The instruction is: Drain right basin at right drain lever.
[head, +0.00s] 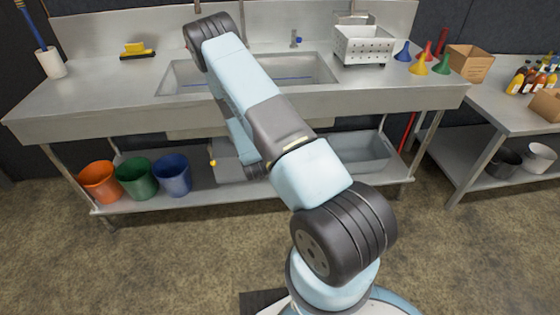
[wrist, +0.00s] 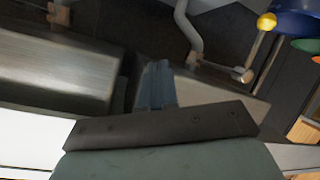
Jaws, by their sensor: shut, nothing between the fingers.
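The steel sink (head: 322,72) is set into the counter in the head view. My arm crosses in front of it and hides its middle. A yellow knob (head: 212,162) shows below the sink, left of my arm. In the wrist view a yellow-knobbed drain lever (wrist: 258,45) joins a copper-coloured valve (wrist: 243,74) under a grey pipe. A second copper-coloured fitting (wrist: 58,14) is at upper left; I cannot make out its lever. My gripper (wrist: 159,68) is shut and empty, apart from both fittings. It is hidden in the head view.
Orange, green and blue buckets (head: 172,175) stand on the lower shelf (head: 200,195) at left. A grey tub (head: 358,152) sits on that shelf at right. The counter's front edge (head: 90,128) and legs bound the space below. The floor in front is open.

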